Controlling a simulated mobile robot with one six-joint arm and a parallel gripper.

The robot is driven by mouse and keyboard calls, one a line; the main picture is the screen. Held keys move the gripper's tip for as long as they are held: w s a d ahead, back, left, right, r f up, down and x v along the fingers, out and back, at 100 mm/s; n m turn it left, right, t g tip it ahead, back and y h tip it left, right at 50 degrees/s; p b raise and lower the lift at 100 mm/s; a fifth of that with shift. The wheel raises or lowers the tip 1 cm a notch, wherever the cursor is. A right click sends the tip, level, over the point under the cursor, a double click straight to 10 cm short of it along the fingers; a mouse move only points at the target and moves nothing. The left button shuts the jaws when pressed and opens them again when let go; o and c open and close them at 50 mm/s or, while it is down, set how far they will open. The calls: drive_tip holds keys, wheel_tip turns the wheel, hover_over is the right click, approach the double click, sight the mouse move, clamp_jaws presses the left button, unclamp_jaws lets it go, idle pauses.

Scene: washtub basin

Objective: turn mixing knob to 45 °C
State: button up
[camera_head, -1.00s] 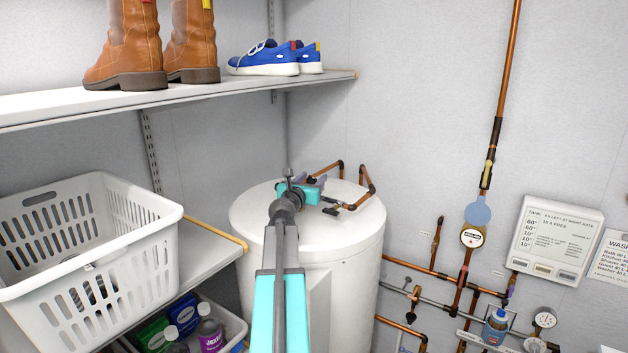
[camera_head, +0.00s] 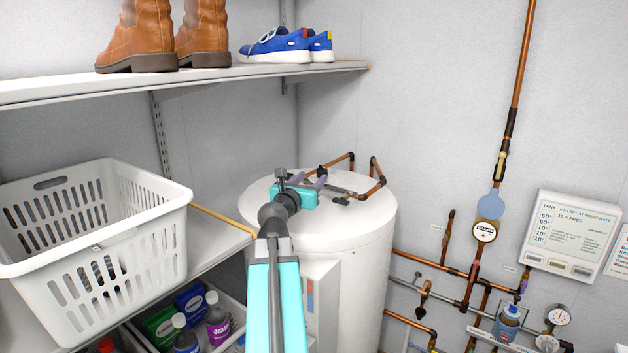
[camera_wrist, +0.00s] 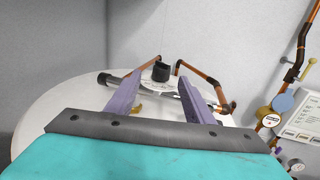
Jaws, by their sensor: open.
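My gripper (camera_head: 318,180) is above the top of a white tank in the head view, its purple fingers pointing away. In the wrist view my gripper (camera_wrist: 160,84) has its two fingers spread apart with nothing gripped between them. A black round fitting (camera_wrist: 160,71) shows beyond the gap, among copper pipes on the tank top. A blue-capped round fitting (camera_head: 510,314) sits on the wall pipework at lower right, well away from my gripper. I cannot tell for sure which part is the mixing knob, and no 45 °C mark is readable.
The white tank (camera_head: 350,270) stands in the corner. A shelf with a white basket (camera_head: 90,240) is at left; boots and blue shoes stand on the upper shelf (camera_head: 200,82). Copper pipes, gauges and a display panel (camera_head: 570,235) line the right wall.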

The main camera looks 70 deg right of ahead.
drive_tip(key=shift+a, duration=0.25)
drive_tip(key=shift+w+d, duration=0.1)
drive_tip(key=m+g+y+b, duration=0.2)
drive_tip(key=m+g+b, duration=0.5)
drive_tip(key=g+b, duration=0.2)
approach(326, 169)
drive_tip(key=shift+w+f, duration=0.2)
drive_tip(key=shift+w, duration=0.3)
drive_tip(key=p+x, duration=0.3)
drive_tip(key=x, duration=0.9)
drive_tip(key=shift+d+f, duration=0.1)
drive_tip(key=shift+f, duration=0.05)
drive_tip(key=shift+x, duration=0.75)
drive_tip(key=shift+s+f, duration=0.1)
